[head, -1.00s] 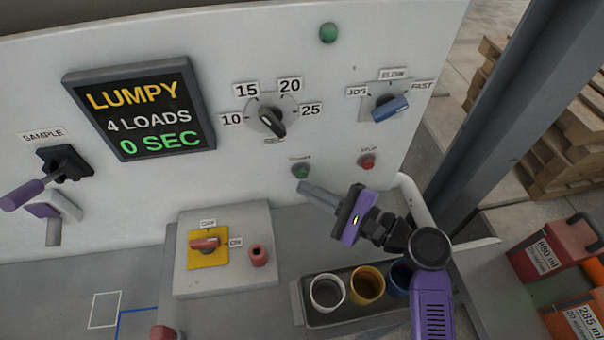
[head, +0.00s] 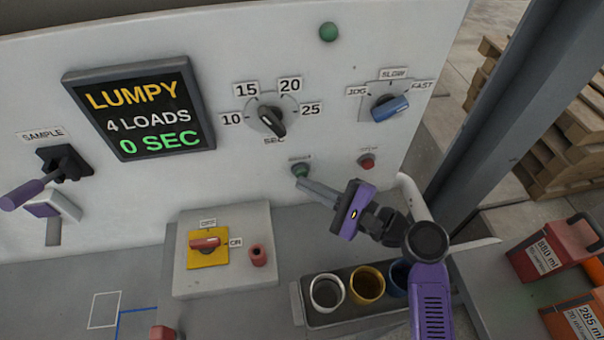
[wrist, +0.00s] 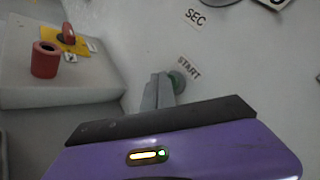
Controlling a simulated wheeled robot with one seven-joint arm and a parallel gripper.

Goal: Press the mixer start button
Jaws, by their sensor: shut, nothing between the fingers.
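In the wrist view the button (wrist: 178,80) shows just past my fingertips, beside a label reading START. My gripper (head: 300,183) is shut and empty, its grey fingers pointing at the panel. Its tips are at the button's lower edge in the head view; in the wrist view the fingers (wrist: 157,92) partly cover the button. I cannot tell whether they touch it. The display (head: 142,107) reads LUMPY, 4 LOADS, 0 SEC.
A red button (head: 367,161) is right of the start button. The timer dial (head: 270,120) and blue speed knob (head: 390,108) are above. A box with a red switch (head: 205,243) and a tray of cups (head: 300,312) stand below. A grey post (head: 500,95) is at right.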

